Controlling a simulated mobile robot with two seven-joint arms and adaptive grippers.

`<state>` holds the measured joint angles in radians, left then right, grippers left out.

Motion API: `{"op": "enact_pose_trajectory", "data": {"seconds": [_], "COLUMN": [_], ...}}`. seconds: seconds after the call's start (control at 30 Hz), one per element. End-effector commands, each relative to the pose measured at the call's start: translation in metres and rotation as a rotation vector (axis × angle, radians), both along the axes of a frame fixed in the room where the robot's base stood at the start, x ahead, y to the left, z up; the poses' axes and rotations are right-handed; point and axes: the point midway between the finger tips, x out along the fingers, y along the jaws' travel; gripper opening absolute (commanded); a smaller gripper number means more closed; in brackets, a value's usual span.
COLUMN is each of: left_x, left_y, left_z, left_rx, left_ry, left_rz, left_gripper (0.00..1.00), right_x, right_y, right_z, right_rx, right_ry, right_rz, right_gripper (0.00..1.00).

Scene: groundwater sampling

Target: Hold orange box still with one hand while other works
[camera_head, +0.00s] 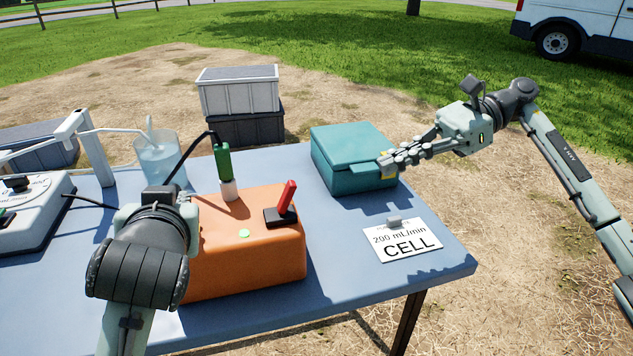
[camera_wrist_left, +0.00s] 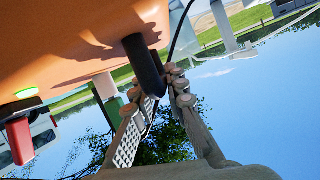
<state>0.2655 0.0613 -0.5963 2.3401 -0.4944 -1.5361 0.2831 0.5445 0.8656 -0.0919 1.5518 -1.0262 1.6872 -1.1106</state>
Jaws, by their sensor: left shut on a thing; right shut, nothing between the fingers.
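The orange box (camera_head: 255,250) sits on the blue table, with a red lever (camera_head: 287,197) on a black base, a green button (camera_head: 244,233) and a green-and-white probe (camera_head: 223,168) on top. My left arm reaches to its left end, where the wrist hides the fingers in the head view. In the left wrist view, my left gripper (camera_wrist_left: 155,105) is shut on a black peg-like handle (camera_wrist_left: 143,62) that stands out from the orange box (camera_wrist_left: 60,40). My right gripper (camera_head: 390,162) is shut and empty at the right side of the closed teal case (camera_head: 345,150); contact is unclear.
A white card reading "200 mL/min CELL" (camera_head: 402,240) lies on the table (camera_head: 350,280) near its right edge. A clear beaker (camera_head: 160,160) and a white instrument (camera_head: 30,215) stand at the left. A black cable runs to the probe. Stacked crates (camera_head: 240,95) stand behind the table.

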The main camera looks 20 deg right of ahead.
Motion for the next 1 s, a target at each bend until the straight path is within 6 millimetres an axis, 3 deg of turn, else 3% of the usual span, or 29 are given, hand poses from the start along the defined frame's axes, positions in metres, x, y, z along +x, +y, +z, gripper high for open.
{"op": "enact_pose_trajectory", "data": {"seconds": [0.47, 0.93, 1.0], "left_x": [0.000, 0.000, 0.000], "left_y": [0.000, 0.000, 0.000], "left_z": [0.000, 0.000, 0.000], "left_rx": [0.000, 0.000, 0.000], "left_ry": [0.001, 0.001, 0.001], "left_rz": [0.000, 0.000, 0.000], "left_gripper": [0.00, 0.00, 0.00], "right_x": [0.000, 0.000, 0.001], "right_y": [0.008, 0.094, 0.105], "right_z": [-0.004, -0.036, -0.031], "right_rx": [-0.006, -0.003, -0.003], "right_ry": [-0.010, -0.009, -0.013], "right_rz": [0.004, 0.005, 0.004], "right_gripper": [0.00, 0.00, 0.00]}}
